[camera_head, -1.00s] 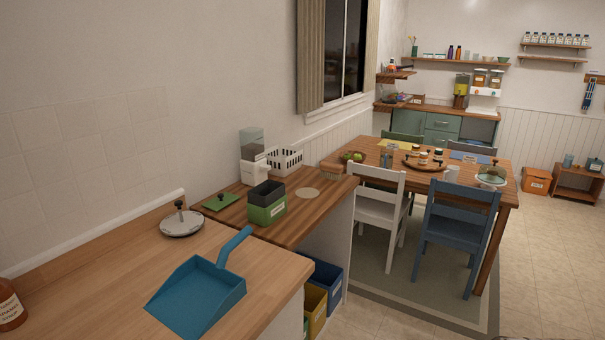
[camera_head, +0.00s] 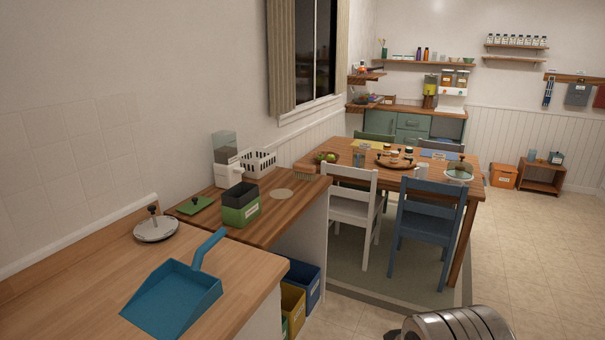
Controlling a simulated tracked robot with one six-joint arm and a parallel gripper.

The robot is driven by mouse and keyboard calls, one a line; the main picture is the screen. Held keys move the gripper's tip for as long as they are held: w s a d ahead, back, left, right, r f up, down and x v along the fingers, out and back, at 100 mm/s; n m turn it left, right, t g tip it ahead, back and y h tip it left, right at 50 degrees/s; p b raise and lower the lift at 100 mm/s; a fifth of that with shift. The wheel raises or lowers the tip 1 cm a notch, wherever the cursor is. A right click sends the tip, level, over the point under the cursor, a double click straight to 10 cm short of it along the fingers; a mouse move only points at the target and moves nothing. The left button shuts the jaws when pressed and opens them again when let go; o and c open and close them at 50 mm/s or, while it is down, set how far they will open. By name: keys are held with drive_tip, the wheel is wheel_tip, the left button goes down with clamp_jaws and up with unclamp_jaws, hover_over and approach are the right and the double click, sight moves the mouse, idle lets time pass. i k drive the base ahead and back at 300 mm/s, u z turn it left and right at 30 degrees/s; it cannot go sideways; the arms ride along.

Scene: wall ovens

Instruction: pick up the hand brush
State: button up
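A grey metal rounded part of what looks like my own arm shows at the bottom right edge. My gripper's fingers are not in view. Nothing visible touches the brush.
A blue dustpan (camera_head: 170,299) and a round lid (camera_head: 156,228) lie on the near counter.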

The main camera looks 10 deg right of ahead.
sight(301, 171)
drive_tip(key=z, duration=0.05)
drive_tip(key=i, duration=1)
drive_tip(key=z, duration=1.4)
drive_tip(key=i, duration=1.5)
